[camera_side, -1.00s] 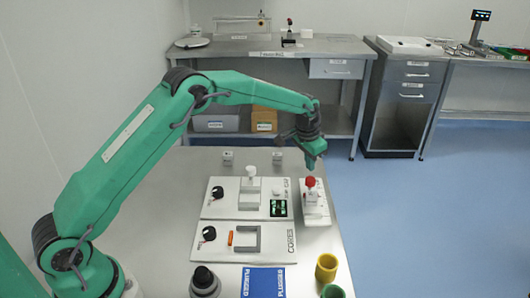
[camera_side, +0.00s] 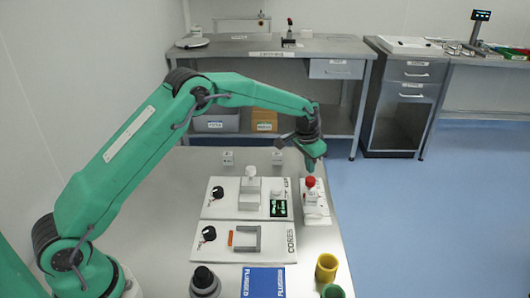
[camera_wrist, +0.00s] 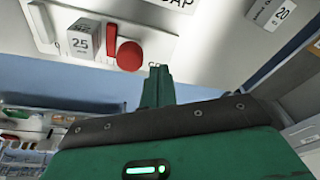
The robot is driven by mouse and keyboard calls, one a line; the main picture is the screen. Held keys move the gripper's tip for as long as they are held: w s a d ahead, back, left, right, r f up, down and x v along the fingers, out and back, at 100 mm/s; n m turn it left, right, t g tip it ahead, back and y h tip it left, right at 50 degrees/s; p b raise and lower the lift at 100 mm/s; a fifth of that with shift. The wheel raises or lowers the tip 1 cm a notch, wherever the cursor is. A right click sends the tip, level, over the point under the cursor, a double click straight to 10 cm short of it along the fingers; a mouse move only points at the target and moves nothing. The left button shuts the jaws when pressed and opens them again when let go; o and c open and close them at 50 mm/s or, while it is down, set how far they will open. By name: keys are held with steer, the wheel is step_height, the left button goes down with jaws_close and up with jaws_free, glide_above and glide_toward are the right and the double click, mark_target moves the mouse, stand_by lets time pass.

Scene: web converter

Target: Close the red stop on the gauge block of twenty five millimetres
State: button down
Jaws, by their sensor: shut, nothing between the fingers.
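The gauge block marked 25 (camera_wrist: 82,42) is a small white cube on a white plate in the wrist view. The red stop (camera_wrist: 111,39) stands just right of it, with a round red knob (camera_wrist: 129,55). I cannot tell whether block and stop touch. In the side view the red knob (camera_side: 310,182) shows on the white plate (camera_side: 316,214) at the bench's right. My gripper (camera_side: 311,168) is just above and behind the knob there. In the wrist view my gripper (camera_wrist: 157,72) is shut and empty, to the right of the knob and apart from it.
Another block, marked 20 (camera_wrist: 272,12), is at upper right in the wrist view. Two small white blocks (camera_side: 228,158) (camera_side: 277,158) stand at the bench's back. White panels (camera_side: 220,240) lie left of the stop plate. Yellow (camera_side: 326,267) and green cups stand at the front right.

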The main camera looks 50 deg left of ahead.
mark_target(311, 179)
steer(key=shift+f, duration=0.3)
steer(key=shift+f, duration=0.7)
steer(key=shift+f, duration=0.3)
steer(key=shift+s+d, duration=1.75)
steer(key=shift+s, duration=0.05)
stand_by(3.4)
steer(key=shift+w+a, duration=0.45)
steer(key=shift+r, duration=0.1)
stand_by(0.7)
